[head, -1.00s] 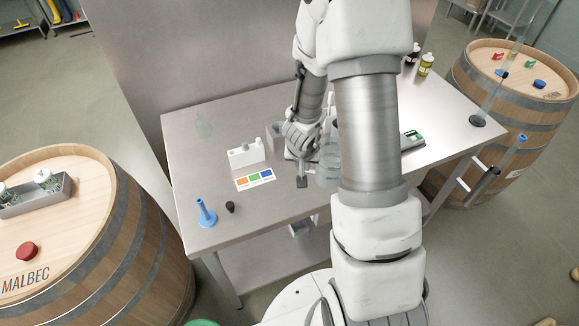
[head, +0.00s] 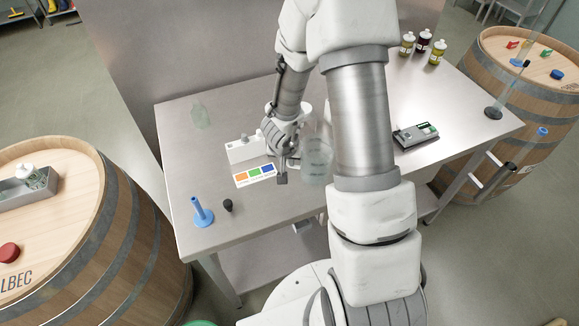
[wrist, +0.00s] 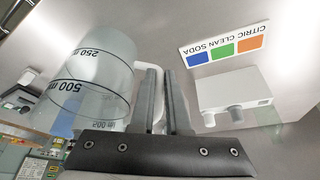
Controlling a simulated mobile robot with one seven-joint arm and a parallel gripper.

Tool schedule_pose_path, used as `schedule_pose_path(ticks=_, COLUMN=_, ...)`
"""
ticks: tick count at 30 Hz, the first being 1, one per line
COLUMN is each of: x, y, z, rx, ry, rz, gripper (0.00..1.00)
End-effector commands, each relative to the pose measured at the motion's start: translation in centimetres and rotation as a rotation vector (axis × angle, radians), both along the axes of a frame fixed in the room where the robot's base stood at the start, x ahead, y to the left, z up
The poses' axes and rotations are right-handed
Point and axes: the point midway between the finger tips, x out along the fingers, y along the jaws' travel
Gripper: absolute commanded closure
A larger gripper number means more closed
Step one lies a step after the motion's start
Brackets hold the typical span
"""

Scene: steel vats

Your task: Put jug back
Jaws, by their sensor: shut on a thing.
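The jug (head: 317,158) is a clear measuring jug with black volume marks. In the wrist view the jug (wrist: 95,82) is large at the left, with its white handle at the fingers. My gripper (head: 284,170) is shut on the jug's handle, with the jug on its right in the head view. In the wrist view the fingers of my gripper (wrist: 166,100) are close together around the handle. The jug appears to be above the steel table (head: 210,165); the exact gap under it cannot be told. My arm hides part of the table behind it.
A colour card (head: 255,175) and white box (head: 245,148) lie left of the gripper. A blue stand (head: 202,212) and black stopper (head: 228,205) are near the front. A grey device (head: 416,135) and several bottles (head: 423,46) are right. Barrels flank the table.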

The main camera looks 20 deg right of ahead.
Motion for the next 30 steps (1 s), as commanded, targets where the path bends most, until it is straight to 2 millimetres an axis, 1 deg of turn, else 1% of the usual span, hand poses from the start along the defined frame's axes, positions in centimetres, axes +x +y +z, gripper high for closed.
schedule_pose_path(ticks=1, x=0.05, y=0.21, z=-1.21, rx=0.0, ry=-0.001, rz=0.0, gripper=1.0)
schedule_pose_path(ticks=3, x=0.08, y=0.45, z=-1.62, rx=-0.001, ry=-0.001, rz=0.001, gripper=1.0)
schedule_pose_path(ticks=12, x=0.08, y=0.57, z=-1.48, rx=0.0, ry=-0.001, rz=0.0, gripper=1.0)
schedule_pose_path(ticks=16, x=0.08, y=0.59, z=-1.93, rx=-0.001, ry=-0.001, rz=0.001, gripper=1.0)
schedule_pose_path(ticks=17, x=0.08, y=0.59, z=-1.84, rx=-0.001, ry=-0.001, rz=0.001, gripper=0.83)
schedule_pose_path(ticks=21, x=0.07, y=0.58, z=-1.79, rx=0.0, ry=-0.001, rz=0.0, gripper=0.57)
schedule_pose_path(ticks=22, x=0.07, y=0.58, z=-1.79, rx=0.0, ry=-0.001, rz=0.0, gripper=0.56)
schedule_pose_path(ticks=30, x=0.07, y=0.56, z=-1.7, rx=0.0, ry=-0.001, rz=0.0, gripper=0.56)
